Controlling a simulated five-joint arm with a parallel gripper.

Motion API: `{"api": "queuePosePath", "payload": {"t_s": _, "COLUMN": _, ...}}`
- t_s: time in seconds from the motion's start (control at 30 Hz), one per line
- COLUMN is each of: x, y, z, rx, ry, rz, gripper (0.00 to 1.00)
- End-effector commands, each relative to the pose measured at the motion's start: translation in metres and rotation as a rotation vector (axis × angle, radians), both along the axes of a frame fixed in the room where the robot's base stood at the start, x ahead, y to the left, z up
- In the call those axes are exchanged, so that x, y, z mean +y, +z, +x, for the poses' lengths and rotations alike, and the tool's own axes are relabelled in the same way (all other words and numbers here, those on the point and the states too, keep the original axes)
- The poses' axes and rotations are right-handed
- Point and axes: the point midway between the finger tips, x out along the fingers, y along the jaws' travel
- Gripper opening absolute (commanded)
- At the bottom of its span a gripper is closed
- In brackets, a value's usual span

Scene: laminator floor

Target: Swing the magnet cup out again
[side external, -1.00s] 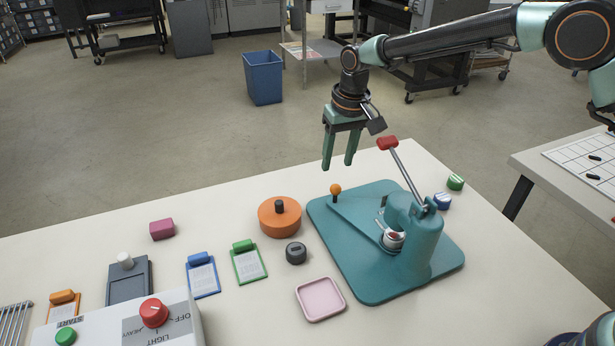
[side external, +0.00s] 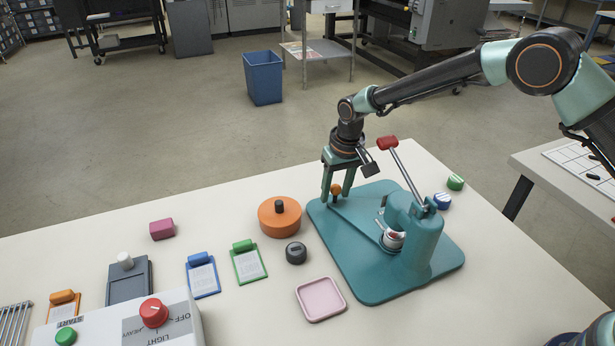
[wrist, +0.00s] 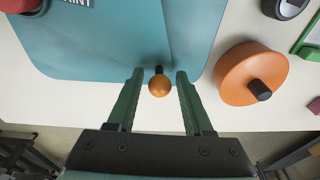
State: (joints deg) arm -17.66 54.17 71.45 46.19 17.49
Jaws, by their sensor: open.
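A teal press (side external: 365,278) stands on the table, with a raised lever (side external: 402,170) ending in a red grip. The magnet cup (side external: 393,239) sits under the press head, at the inner end of a swing arm whose outer end carries an orange ball knob (side external: 336,189). My gripper (side external: 337,200) is open and lowered around the knob, a finger on each side. In the wrist view the orange knob (wrist: 159,86) lies between the two fingers of my gripper (wrist: 157,78), with gaps on both sides. The cup is outside the wrist view.
An orange round tub (side external: 280,219) with a dark knob stands left of the press. A dark round piece (side external: 296,253) and a pink tray (side external: 320,299) lie nearby. Green and blue round pieces sit right of the press. The lever stands close to my wrist.

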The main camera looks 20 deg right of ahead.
Motion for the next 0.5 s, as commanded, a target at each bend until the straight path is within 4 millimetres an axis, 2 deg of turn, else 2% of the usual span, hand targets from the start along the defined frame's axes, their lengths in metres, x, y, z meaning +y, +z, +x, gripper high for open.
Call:
{"api": "queuePosePath", "payload": {"t_s": 0.1, "x": 0.0000, "y": 0.0001, "z": 0.0001, "rx": 0.000, "ry": 0.000, "rz": 0.000, "gripper": 0.51}}
{"api": "queuePosePath", "payload": {"t_s": 0.13, "x": 0.0000, "y": 0.0002, "z": 0.0001, "rx": 0.000, "ry": 0.000, "rz": 0.000, "gripper": 0.47}}
{"api": "queuePosePath", "payload": {"t_s": 0.2, "x": 0.0000, "y": 0.0002, "z": 0.0001, "rx": 0.000, "ry": 0.000, "rz": 0.000, "gripper": 0.23}}
{"api": "queuePosePath", "payload": {"t_s": 0.5, "x": -0.0010, "y": 0.0005, "z": 0.0008, "rx": 0.000, "ry": 0.000, "rz": 0.000, "gripper": 0.22}}
